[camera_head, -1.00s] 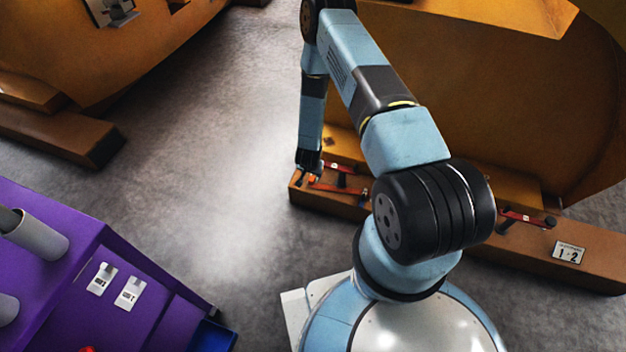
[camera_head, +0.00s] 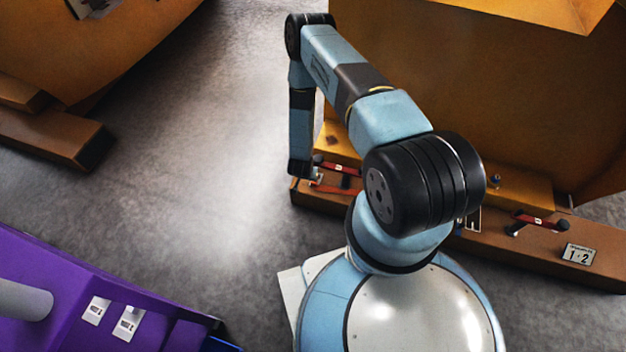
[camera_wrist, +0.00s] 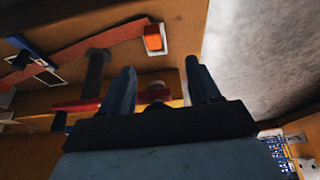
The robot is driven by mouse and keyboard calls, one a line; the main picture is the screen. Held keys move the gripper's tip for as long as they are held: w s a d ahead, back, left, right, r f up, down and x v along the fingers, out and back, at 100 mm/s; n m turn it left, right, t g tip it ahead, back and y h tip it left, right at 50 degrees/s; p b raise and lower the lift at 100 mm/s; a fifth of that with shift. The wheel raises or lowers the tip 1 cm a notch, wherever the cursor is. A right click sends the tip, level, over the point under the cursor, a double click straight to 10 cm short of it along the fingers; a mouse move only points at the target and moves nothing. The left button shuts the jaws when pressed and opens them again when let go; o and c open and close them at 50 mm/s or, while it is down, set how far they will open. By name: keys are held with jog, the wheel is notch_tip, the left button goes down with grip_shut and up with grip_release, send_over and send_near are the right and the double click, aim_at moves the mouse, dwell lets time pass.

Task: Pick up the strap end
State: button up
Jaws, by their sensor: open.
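The red strap (camera_wrist: 105,38) runs across the brown beam in the wrist view. Its strap end (camera_wrist: 153,38) is a bright orange tab with a pale edge, near the beam's edge. My gripper (camera_wrist: 160,82) is open and empty, its two dark fingers apart, with the orange end beyond the fingertips and between their lines. Whether they touch anything is not clear. In the head view part of the red strap (camera_head: 335,189) shows on the beam beside my arm's lower end. The strap end and fingers are hidden there.
A dark lever (camera_wrist: 97,70) with a red base stands beside the left finger. The head view shows a red handle (camera_head: 338,167), another (camera_head: 533,220), a number plate (camera_head: 578,254) and a purple cabinet (camera_head: 60,285). Grey floor (camera_head: 215,150) is clear left of the beam.

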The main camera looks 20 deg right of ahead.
jog(key=shift+d+r+x, duration=0.1)
jog(key=shift+d+x, duration=0.2)
jog(key=shift+x, duration=1.75)
jog(key=shift+d+r+x, duration=0.1)
jog(key=shift+d+x, duration=0.2)
jog(key=shift+x, duration=1.75)
jog(key=shift+d+r+x, duration=0.1)
jog(key=shift+d+x, duration=0.2)
jog(key=shift+x, duration=1.8)
jog(key=shift+w, duration=0.15)
jog(key=shift+c, duration=0.4)
grip_shut()
